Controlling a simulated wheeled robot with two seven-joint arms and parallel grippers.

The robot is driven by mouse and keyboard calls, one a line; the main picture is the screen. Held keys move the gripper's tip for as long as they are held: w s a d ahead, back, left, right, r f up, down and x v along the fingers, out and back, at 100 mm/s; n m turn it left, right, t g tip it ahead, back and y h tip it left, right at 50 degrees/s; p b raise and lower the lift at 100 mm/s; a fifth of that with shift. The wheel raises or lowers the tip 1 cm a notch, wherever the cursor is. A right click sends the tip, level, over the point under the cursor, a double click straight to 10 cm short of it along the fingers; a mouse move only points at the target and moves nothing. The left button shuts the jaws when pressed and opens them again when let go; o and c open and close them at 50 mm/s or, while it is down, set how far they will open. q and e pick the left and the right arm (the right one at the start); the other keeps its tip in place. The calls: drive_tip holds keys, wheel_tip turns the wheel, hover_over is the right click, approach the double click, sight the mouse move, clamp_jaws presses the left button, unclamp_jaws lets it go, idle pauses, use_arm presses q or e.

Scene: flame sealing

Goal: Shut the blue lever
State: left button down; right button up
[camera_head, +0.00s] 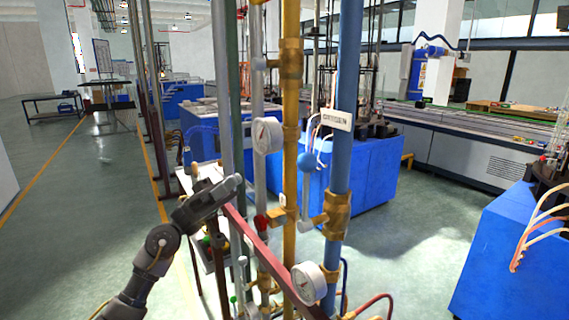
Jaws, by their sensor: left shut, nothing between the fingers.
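The blue lever (307,161) has a round blue knob. It stands up beside the blue pipe (346,90), and its stem appears to run down to the brass valve (337,216) on that pipe. My left gripper (235,184) is shut and empty. In the picture it is to the left of the blue lever and a little lower, by the grey-green pipes, with a clear gap from the knob. My right gripper is not in view.
A yellow pipe (290,100) stands between my left gripper and the blue lever. A red-knobbed lever (262,222), gauges (267,135) (309,282) and a slanting dark red rail (262,252) are close by. An OXYGEN label (335,119) sits on the blue pipe.

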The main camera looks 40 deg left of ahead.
sight(306, 194)
use_arm(q)
drive_tip(key=d+f+p+x, duration=0.2)
drive_tip(key=p+x, duration=0.4)
drive_tip(key=x, duration=0.6)
drive_tip(key=shift+w+d, duration=0.25)
drive_tip(key=shift+w, duration=0.2)
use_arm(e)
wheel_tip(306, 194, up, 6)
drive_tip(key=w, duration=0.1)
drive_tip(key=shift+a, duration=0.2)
use_arm(q)
drive_tip(key=shift+r, duration=0.15)
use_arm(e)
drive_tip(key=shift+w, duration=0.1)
use_arm(q)
drive_tip(key=shift+d+r, duration=0.1)
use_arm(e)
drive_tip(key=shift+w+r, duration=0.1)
